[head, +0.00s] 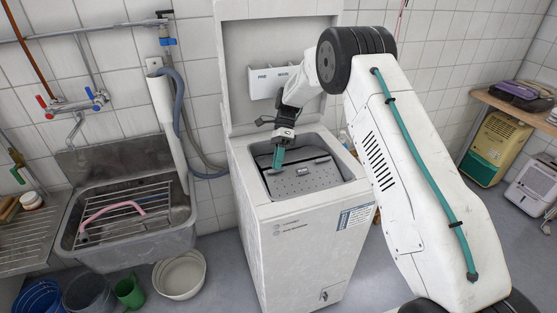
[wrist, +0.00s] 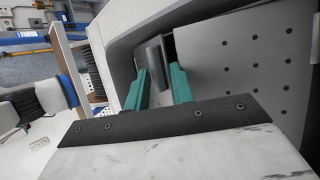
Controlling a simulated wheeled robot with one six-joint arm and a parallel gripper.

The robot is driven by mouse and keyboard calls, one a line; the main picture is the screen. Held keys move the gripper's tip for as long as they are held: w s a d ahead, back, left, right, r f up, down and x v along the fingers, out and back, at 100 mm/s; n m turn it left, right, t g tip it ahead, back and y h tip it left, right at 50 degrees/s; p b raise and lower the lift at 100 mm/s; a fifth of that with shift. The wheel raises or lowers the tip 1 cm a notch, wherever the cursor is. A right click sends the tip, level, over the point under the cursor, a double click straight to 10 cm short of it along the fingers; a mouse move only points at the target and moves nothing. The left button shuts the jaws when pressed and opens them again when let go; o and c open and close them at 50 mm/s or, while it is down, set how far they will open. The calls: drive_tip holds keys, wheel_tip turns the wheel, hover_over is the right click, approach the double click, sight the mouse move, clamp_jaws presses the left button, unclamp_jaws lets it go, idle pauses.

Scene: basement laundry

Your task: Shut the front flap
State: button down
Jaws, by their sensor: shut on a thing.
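The top-loading washer (head: 300,235) stands with its lid (head: 240,60) raised. Inside its top opening lies a grey perforated metal panel (head: 310,181), seemingly the drum's front flap, with a dark gap along its far side. My gripper (head: 276,162) reaches down into the left part of the opening. In the wrist view its teal fingers (wrist: 158,72) are closed around a grey metal tab (wrist: 153,58). The perforated panel (wrist: 255,75) lies just right of the fingers. I cannot clearly tell how the tab joins the panel or how far the flap is tilted.
The opening's white rim (head: 245,165) surrounds my gripper closely. A metal sink (head: 120,250) with a rack stands left, with a white basin (head: 180,275) and buckets below it. A drain pipe (head: 161,105) runs beside the washer. A wooden shelf (head: 500,103) is at right.

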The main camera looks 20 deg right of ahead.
drive_tip(key=shift+s+f, duration=0.15)
drive_tip(key=shift+f, duration=0.4)
drive_tip(key=c, duration=1.4)
unclamp_jaws()
drive_tip(key=shift+c, duration=0.2)
drive_tip(key=shift+r, duration=0.1)
